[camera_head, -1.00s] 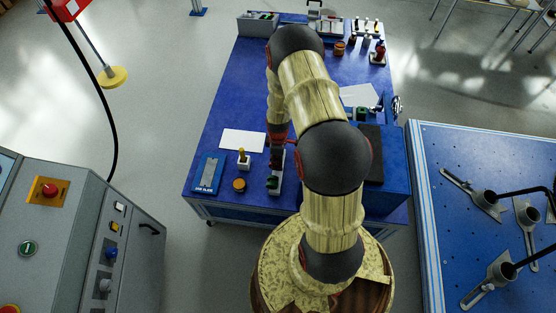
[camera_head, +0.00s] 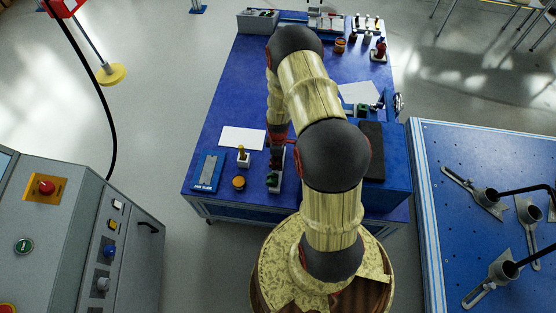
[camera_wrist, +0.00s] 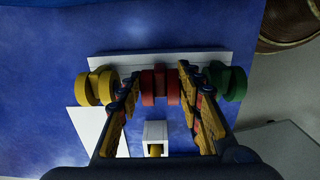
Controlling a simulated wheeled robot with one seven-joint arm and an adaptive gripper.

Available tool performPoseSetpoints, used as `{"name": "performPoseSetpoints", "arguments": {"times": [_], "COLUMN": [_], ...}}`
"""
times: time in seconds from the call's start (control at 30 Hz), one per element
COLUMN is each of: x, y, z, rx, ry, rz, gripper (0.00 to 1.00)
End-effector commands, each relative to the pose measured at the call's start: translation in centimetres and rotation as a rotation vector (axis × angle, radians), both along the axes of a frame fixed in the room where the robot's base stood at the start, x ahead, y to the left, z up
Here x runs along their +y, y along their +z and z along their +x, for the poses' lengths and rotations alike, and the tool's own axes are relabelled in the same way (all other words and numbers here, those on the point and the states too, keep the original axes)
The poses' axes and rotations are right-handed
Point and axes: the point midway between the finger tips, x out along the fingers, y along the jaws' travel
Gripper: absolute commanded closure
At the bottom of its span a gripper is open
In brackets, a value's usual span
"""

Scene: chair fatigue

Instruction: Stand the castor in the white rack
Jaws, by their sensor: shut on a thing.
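The white rack (camera_wrist: 160,58) is a long pale strip across the upper wrist view, and its near end (camera_head: 276,185) shows in the head view. A yellow castor (camera_wrist: 96,88) is at its left, and a green castor (camera_wrist: 228,82) is at its right. My gripper (camera_wrist: 160,80) is shut on a red castor (camera_wrist: 160,88) between them, in line with the rack's middle. The fingers are close to the yellow and green castors. I cannot tell whether the red castor touches the rack. In the head view, my gripper (camera_head: 276,157) is partly hidden by my arm.
White paper (camera_head: 243,138) lies behind. A raised blue box with a dark pad (camera_head: 372,150) stands right. The blue table's far half holds several items.

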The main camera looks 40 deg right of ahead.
Motion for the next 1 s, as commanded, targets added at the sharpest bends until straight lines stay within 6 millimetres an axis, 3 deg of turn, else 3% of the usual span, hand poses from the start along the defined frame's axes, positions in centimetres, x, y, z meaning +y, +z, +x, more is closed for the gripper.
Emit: {"name": "performPoseSetpoints", "arguments": {"times": [0.07,0.1,0.43,0.77,1.0], "x": [0.0,0.0,0.0,0.0,-0.1], "y": [-0.2,-0.2,-0.2,-0.1,2.6], "z": [0.0,0.0,0.0,0.0,0.2], "rx": [0.000,0.000,0.000,-0.001,-0.003], "ry": [0.000,0.000,0.000,0.000,0.000], "rz": [0.000,0.000,0.000,-0.001,-0.002], "gripper": [0.86,0.63,0.44,0.43,0.43]}}
